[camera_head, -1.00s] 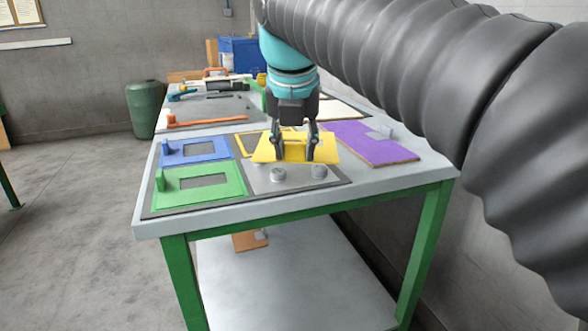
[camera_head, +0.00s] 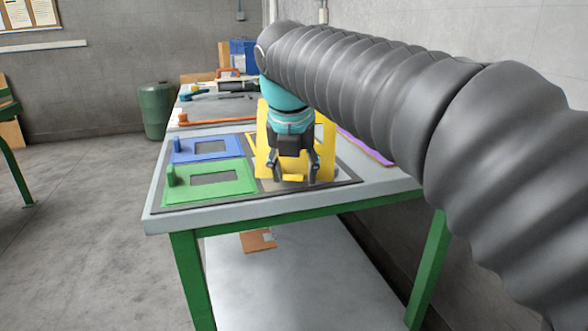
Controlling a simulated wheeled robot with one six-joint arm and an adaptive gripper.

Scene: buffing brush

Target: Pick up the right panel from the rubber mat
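The yellow panel (camera_head: 264,150) stands steeply tilted over the right part of the dark rubber mat (camera_head: 344,180). My gripper (camera_head: 294,177) is in front of it, with a yellow part of the panel between its spaced fingertips. It appears to be shut on this part. Whether the panel's lower edge touches the mat cannot be told. A blue panel (camera_head: 180,157) with an opening and an upright knob lies on the mat's left side. A green panel (camera_head: 235,186) of the same form lies in front of it. My arm and gripper hide part of the yellow panel.
A purple panel (camera_head: 372,150) lies right of the mat, mostly hidden by my arm. An orange-red bar (camera_head: 215,121) lies behind the mat. The grey tabletop (camera_head: 400,182) is bare at the front right. A green drum (camera_head: 156,108) stands on the floor at left.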

